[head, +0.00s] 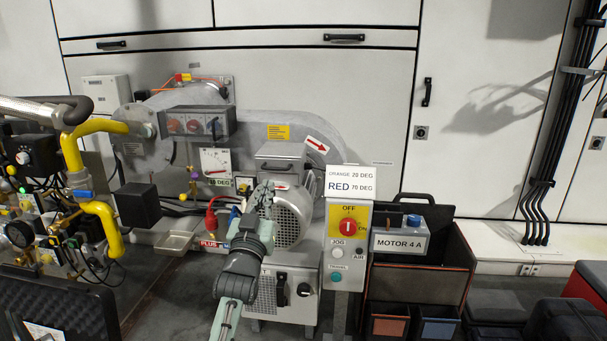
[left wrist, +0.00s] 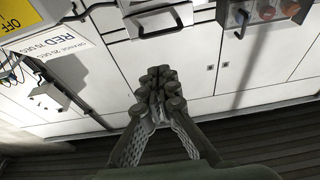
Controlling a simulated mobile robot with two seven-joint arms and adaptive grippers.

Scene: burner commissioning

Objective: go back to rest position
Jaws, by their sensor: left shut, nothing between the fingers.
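My left gripper (head: 262,195) shows in the head view in front of the grey motor (head: 291,215), pointing up. It is shut and empty. The left wrist view shows its fingers (left wrist: 158,95) closed together with nothing between them, in front of white cabinet fronts. My right gripper is in neither view.
Right of my left gripper stands the yellow switch box (head: 348,227) with a red knob, below a white label card (head: 350,182). A "MOTOR 4 A" box (head: 401,241) stands beyond it. Yellow gas pipes (head: 104,214) are at left. Dark floor lies in front.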

